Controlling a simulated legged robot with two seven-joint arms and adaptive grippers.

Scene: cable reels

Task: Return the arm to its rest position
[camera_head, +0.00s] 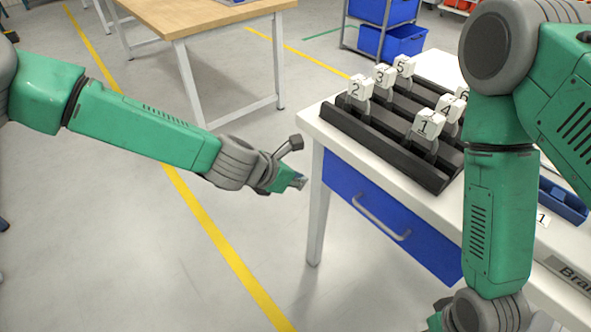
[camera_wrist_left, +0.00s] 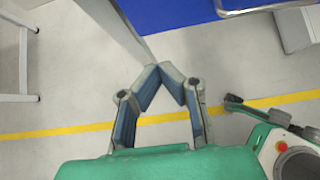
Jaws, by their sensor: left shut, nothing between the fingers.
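My left arm reaches in from the left in the head view. Its gripper (camera_head: 299,182) hangs over the floor, just left of the white table's corner and apart from it. In the left wrist view the left gripper (camera_wrist_left: 172,68) has its fingertips together with nothing between them. My right arm comes down at the right, in front of the table. Its gripper is cut off by the bottom edge, so its fingers do not show.
The white table (camera_head: 328,126) has a blue drawer (camera_head: 375,205) with a metal handle. A black rack (camera_head: 385,150) on it holds several numbered tags. A blue tray (camera_head: 562,202) lies at the right. A wooden table (camera_head: 200,18) stands behind.

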